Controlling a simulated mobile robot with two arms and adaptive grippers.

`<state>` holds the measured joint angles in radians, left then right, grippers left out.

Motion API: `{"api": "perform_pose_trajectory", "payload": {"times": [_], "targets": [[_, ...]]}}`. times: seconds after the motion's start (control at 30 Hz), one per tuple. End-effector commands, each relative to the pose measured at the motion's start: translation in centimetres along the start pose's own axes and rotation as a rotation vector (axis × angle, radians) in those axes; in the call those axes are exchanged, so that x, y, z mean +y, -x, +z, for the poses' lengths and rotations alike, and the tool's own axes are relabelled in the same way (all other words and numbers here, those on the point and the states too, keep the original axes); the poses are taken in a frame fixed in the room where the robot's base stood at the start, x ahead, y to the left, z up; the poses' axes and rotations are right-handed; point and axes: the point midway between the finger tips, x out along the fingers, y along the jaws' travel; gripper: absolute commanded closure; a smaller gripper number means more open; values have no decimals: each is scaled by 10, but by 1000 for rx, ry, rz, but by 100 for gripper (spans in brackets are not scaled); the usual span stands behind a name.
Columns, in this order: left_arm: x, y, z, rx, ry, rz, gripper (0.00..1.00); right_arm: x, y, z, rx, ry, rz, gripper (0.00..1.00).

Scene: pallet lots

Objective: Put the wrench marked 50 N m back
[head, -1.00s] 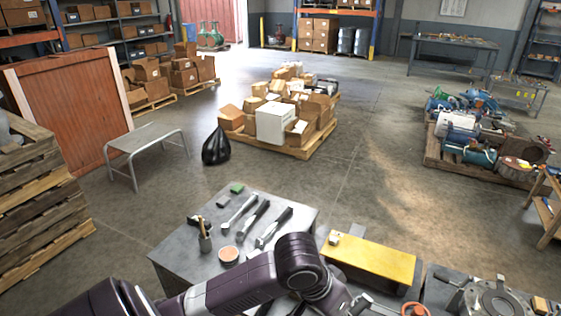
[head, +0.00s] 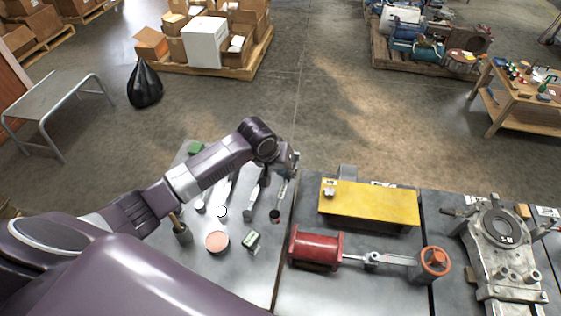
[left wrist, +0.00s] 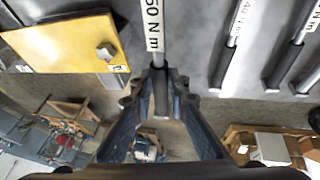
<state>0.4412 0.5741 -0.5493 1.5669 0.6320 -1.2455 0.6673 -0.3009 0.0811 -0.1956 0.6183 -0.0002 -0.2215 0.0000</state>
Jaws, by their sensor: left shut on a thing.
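My left gripper (head: 292,165) is over the far right part of the grey bench (head: 262,268). It is shut on the dark handle end of a wrench (head: 281,196). In the left wrist view the fingers (left wrist: 160,88) close around that handle, and its white label (left wrist: 152,25) ends in "0 N m"; the first digit is partly cut off and reads as 5 or 6. I cannot tell whether the held wrench touches the bench.
A yellow block (head: 370,203) stands right of the wrenches, with a red cylinder (head: 316,250) in front of it. A metal housing (head: 500,245) is far right.

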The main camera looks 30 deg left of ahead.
Motion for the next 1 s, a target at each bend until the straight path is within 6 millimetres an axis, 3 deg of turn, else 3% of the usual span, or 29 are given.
{"api": "perform_pose_trajectory", "payload": {"times": [0.13, 0.33, 0.57, 1.0], "targets": [[-20, -19, -25, 13, 50, -20, 100, 0, 2, 14, -20, 1, 0, 44], [-34, -30, -38, 18, 79, -30, 100, 1, 1, 7, -10, 2, 1, 44], [-37, -39, -35, 19, 81, -31, 100, 2, -9, -9, 15, 5, 1, 44], [-46, -77, -19, 19, 80, -31, 100, -7, -57, 1, 7, 3, -7, 44]]}}
